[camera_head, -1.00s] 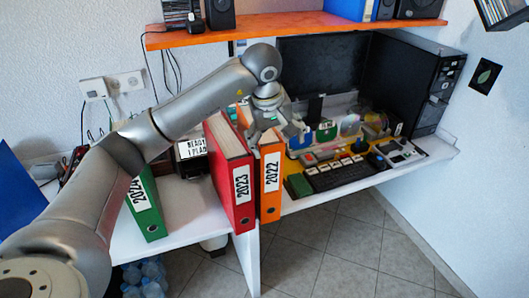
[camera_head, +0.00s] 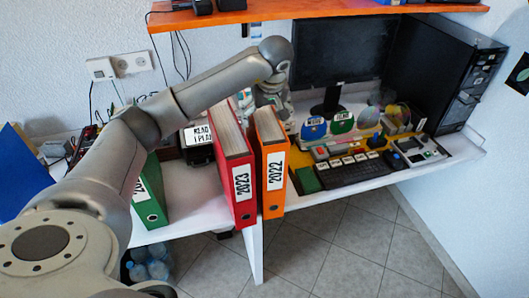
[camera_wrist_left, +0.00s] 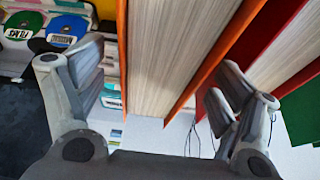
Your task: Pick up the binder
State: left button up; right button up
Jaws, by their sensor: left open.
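An orange binder labelled 2022 (camera_head: 274,170) stands upright at the table's edge. A red binder labelled 2023 (camera_head: 243,180) stands close on its left. A green binder (camera_head: 150,203) stands further left, partly behind my left arm. My left gripper (camera_head: 274,98) is behind the top of the orange binder. In the left wrist view, my left gripper (camera_wrist_left: 160,85) is open, with its fingers on either side of the orange binder (camera_wrist_left: 170,50). One finger is near the gap beside the red binder (camera_wrist_left: 270,40). I cannot tell whether either finger touches. My right gripper is not in view.
A keyboard (camera_head: 352,172) and several small items lie on the desk to the right. A monitor (camera_head: 345,48) and a black computer tower (camera_head: 450,75) stand behind. An orange shelf (camera_head: 320,11) hangs above. A blue panel (camera_head: 20,170) is at the far left.

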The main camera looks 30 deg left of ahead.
pick_arm(q)
jog(key=shift+x, duration=1.1)
jog(key=shift+a+f, duration=0.2)
jog(key=shift+f, duration=0.25)
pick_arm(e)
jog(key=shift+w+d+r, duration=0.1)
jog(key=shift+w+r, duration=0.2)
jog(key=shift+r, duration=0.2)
pick_arm(q)
jog(key=shift+c, duration=0.3)
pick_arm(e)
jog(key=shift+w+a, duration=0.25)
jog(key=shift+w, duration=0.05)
pick_arm(q)
jog(key=c, duration=1.7)
grip_shut()
jog(key=shift+w, duration=0.1)
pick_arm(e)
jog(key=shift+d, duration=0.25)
